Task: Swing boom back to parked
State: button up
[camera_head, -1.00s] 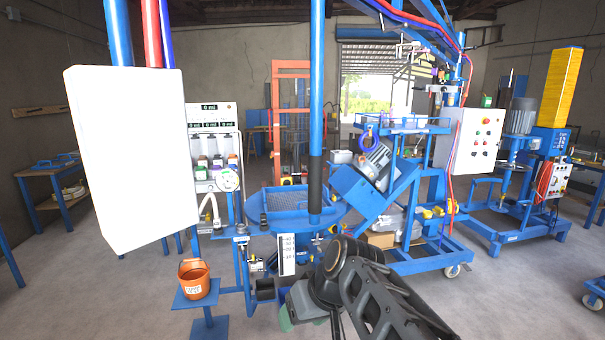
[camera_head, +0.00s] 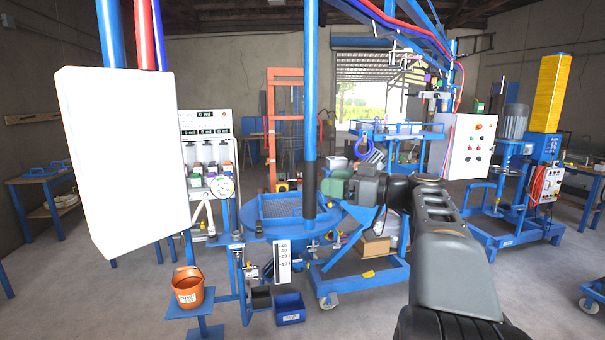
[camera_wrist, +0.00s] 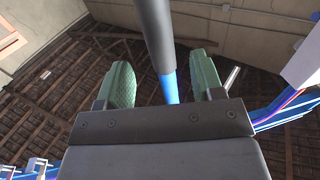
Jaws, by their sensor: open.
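A vertical blue pole (camera_head: 310,75) with a black sleeve (camera_head: 310,180) on its lower part hangs over the blue round basin (camera_head: 275,228). Its upper end is out of view. My gripper (camera_head: 336,186), with green finger pads, is just right of the sleeve and level with it. In the wrist view, which looks up at the roof, my gripper (camera_wrist: 163,80) is open. The dark sleeve (camera_wrist: 153,30) and blue pole (camera_wrist: 171,90) show in line with the gap between the fingers, apart from both pads. Whether the sleeve is inside the gap I cannot tell.
Blue overhead beams (camera_head: 385,15) with red and blue hoses run at the upper right. A white panel (camera_head: 120,160) hangs at the left. An orange bucket (camera_head: 187,287) is on a low stand. A wheeled blue cart (camera_head: 365,285) stands close behind my arm. A control box (camera_head: 468,147) is further right.

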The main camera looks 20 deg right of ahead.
jog(key=p+x, duration=0.2)
jog(key=x, duration=0.6)
jog(key=shift+p, duration=0.35)
jog(key=shift+w, duration=0.1)
jog(key=shift+c, duration=0.4)
grip_shut()
